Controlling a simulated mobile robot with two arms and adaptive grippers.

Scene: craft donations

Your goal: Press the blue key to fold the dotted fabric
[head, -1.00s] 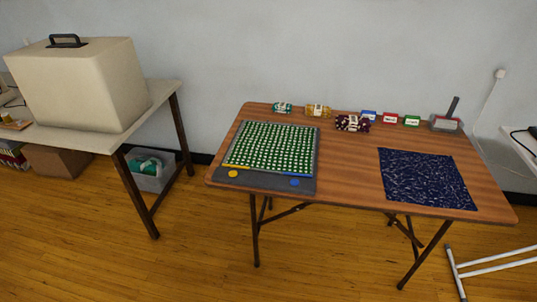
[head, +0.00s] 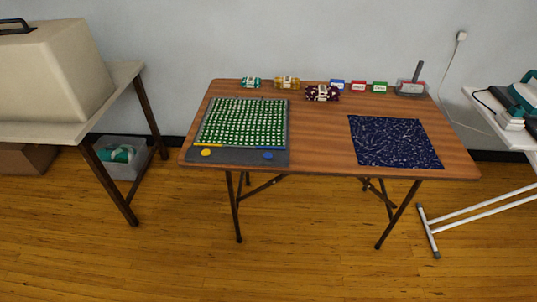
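The green fabric with white dots (head: 243,121) lies flat on a dark grey folding board (head: 228,157) at the left of the wooden table. A round blue key (head: 268,156) is at the board's front right, with a blue strip just behind it. A round yellow key (head: 206,153) is at the front left, with a yellow strip behind it. Neither of my grippers shows in the head view.
A dark blue patterned cloth (head: 393,143) lies on the wooden table (head: 318,149) at right. Rolled fabrics (head: 287,83), small blue, red and green labelled boxes (head: 358,87) and a grey handled tool (head: 412,86) line the back. Side tables stand left and right; floor in front is clear.

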